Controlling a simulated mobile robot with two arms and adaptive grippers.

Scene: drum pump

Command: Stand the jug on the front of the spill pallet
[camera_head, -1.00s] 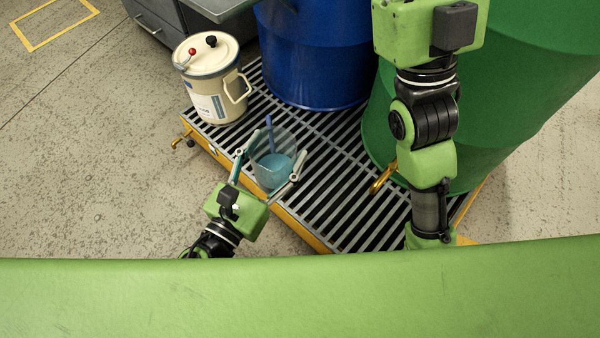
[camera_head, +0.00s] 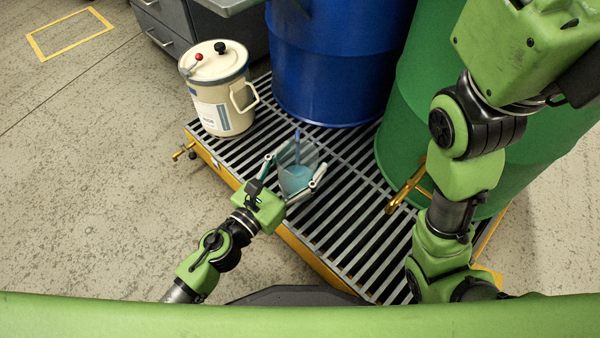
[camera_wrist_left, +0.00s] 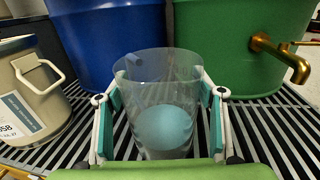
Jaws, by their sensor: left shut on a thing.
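The jug (camera_head: 297,172) is clear with a blue handle and blue-green liquid low inside. My left gripper (camera_head: 290,178) is shut on it, one finger on each side. The jug looks upright over the front part of the spill pallet (camera_head: 345,225), a yellow frame with a slatted grating. In the left wrist view the jug (camera_wrist_left: 158,110) fills the space between the fingers (camera_wrist_left: 160,115). Its base is hidden, so I cannot tell whether it touches the grating. My right arm hangs at the right; its gripper is not in view.
A cream can (camera_head: 218,95) with a side handle stands on the pallet's left. A blue drum (camera_head: 335,60) and a green drum (camera_head: 420,110) stand behind. A brass tap (camera_head: 405,188) sticks out of the green drum. Bare grating lies right of the jug.

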